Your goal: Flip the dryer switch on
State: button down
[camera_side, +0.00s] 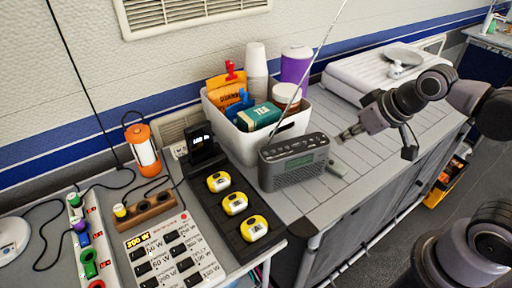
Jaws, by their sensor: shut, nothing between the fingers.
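My gripper (346,133) is shut and empty. It is above the right part of the counter, beside the grey radio and well to the right of the panel, apart from it.
A dark tray (207,208) with yellow-topped pieces lies right of the panel. The grey radio (294,163), its long antenna raised, and a white bin (240,149) stand between panel and gripper. An orange lantern (143,149) and a power strip (95,225) with coloured plugs are left.

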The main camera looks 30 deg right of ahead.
jog(key=w+a+r+g+y, duration=0.1)
jog(key=w+a+r, duration=0.15)
jog(key=a, duration=0.25)
jog(key=w+a+r+g, duration=0.1)
jog(key=w+a, duration=0.2)
jog(key=a, duration=0.2)
jog(key=g, duration=0.5)
send_over(173, 251)
jog(key=d, duration=0.2)
notch_tip(173, 251, down, 5)
jog(key=shift+r, duration=0.15)
jog(key=f, duration=0.4)
jog(key=a+f, duration=0.1)
jog(key=f, duration=0.9)
jog(key=shift+a, duration=0.3)
